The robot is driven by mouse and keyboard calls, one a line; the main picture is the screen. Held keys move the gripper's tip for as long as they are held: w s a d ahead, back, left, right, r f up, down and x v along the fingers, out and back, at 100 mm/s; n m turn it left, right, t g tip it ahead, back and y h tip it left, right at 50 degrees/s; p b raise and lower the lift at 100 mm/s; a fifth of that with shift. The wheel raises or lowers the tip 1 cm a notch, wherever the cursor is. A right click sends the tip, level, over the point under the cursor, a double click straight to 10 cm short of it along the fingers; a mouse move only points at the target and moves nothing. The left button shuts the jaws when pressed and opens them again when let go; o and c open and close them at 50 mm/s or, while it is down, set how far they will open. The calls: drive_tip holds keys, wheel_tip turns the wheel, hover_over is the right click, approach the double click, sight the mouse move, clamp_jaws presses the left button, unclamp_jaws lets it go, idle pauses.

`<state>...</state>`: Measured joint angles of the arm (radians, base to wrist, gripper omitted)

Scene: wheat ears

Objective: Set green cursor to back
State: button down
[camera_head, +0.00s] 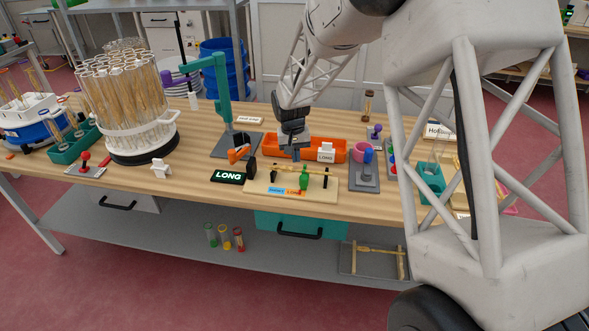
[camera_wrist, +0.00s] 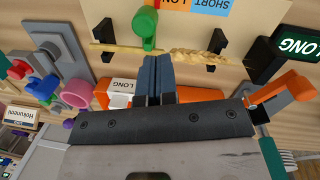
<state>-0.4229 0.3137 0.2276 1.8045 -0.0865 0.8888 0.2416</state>
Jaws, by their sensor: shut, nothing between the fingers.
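The green cursor (camera_head: 304,178) is a small upright knob on a pale wooden board (camera_head: 262,187), at the orange LONG end of a blue and orange label strip (camera_head: 286,191). It also shows in the wrist view (camera_wrist: 144,24), at the top. A wheat ear (camera_wrist: 180,52) lies across two black supports on the board, on the far side of most of the strip. My gripper (camera_head: 292,142) is over the area behind the board; its dark blue fingers (camera_wrist: 157,65) are together and empty, close to the wheat ear in the wrist view. Whether they touch it is unclear.
Behind the board is an orange bin (camera_head: 334,147) with a white LONG tag. A black LONG display (camera_head: 228,177) stands left, and a grey plate with a blue knob (camera_head: 365,172) right. A teal stand (camera_head: 222,90) rises at back left.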

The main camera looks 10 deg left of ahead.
sight(305, 178)
drive_tip(key=w+a+r+n+h, duration=0.2)
drive_tip(key=a+n, duration=0.6)
drive_tip(key=n, duration=0.4)
drive_tip(key=shift+r+g+h, duration=0.3)
drive_tip(key=shift+r+h, duration=0.3)
drive_tip(key=shift+r, duration=0.1)
drive_tip(key=x, duration=0.9)
drive_tip(key=shift+d+f, duration=0.1)
drive_tip(key=shift+f, duration=0.25)
drive_tip(key=shift+s+d, duration=0.25)
drive_tip(key=shift+d, duration=0.8)
drive_tip(key=shift+s+d+f, duration=0.1)
drive_tip(key=shift+s+d, duration=0.15)
drive_tip(key=shift+d, duration=0.7)
drive_tip(key=shift+d, duration=2.55)
